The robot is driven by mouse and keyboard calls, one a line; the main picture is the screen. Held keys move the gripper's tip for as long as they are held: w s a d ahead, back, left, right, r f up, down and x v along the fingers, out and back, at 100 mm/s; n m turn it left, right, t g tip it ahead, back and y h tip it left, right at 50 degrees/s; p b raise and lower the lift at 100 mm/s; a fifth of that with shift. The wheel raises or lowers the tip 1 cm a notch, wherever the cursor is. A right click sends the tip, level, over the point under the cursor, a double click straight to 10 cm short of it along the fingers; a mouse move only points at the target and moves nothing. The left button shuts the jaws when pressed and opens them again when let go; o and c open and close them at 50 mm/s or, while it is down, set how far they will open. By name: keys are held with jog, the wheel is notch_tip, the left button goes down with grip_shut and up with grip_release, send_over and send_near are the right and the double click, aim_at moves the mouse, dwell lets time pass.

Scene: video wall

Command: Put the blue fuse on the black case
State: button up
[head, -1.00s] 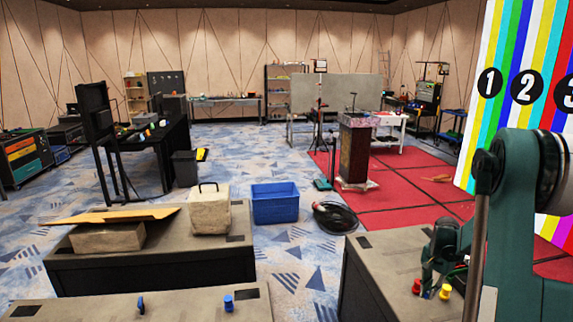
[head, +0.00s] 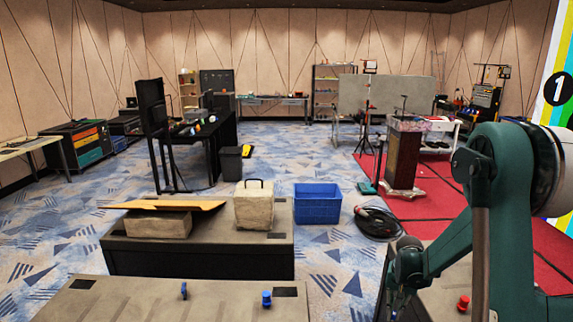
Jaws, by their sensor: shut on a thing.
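My gripper (head: 388,292) hangs low at the left edge of the right-hand case, seen from behind and partly covered by my arm. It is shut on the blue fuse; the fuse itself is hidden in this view. Several dark cases with grey-brown tops stand here: a near one (head: 150,305), one behind it (head: 190,255) and one at the right (head: 435,290). I cannot tell which one is meant by the black case. A blue peg-like piece (head: 266,299) and a dark blue piece (head: 183,290) stand on the near case.
A red piece (head: 463,303) stands on the right case. The middle case bears a pale block with a handle (head: 254,206) and an orange-topped board (head: 165,205). A blue crate (head: 318,205) and a coiled black cable (head: 377,222) lie on the floor behind.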

jog(key=s+a+f+n, duration=0.1)
jog(key=a+n, duration=0.1)
jog(key=a, duration=0.7)
jog(key=s+a+f+n, duration=0.1)
jog(key=s+a+n, duration=0.1)
jog(key=a, duration=0.7)
jog(key=shift+s+a+n, duration=0.3)
jog(key=shift+a+n, duration=0.1)
jog(key=shift+n, duration=0.4)
jog(key=w+d+r, duration=0.2)
jog(key=d, duration=1.3)
jog(key=w+d+r, duration=0.1)
jog(key=d+r, duration=0.1)
jog(key=d, duration=1.4)
jog(key=s+d+r, duration=0.1)
jog(key=s+d, duration=0.2)
jog(key=d, duration=0.7)
jog(key=s+d+r+p, duration=0.1)
jog(key=s+d, duration=0.3)
jog(key=d, duration=0.6)
jog(key=s+d+r, duration=0.1)
jog(key=s+d, duration=0.2)
jog(key=d, duration=0.8)
jog(key=shift+s+r, duration=0.35)
jog(key=shift+r, duration=0.05)
jog(key=shift+f, duration=0.15)
jog(key=shift+f, duration=3)
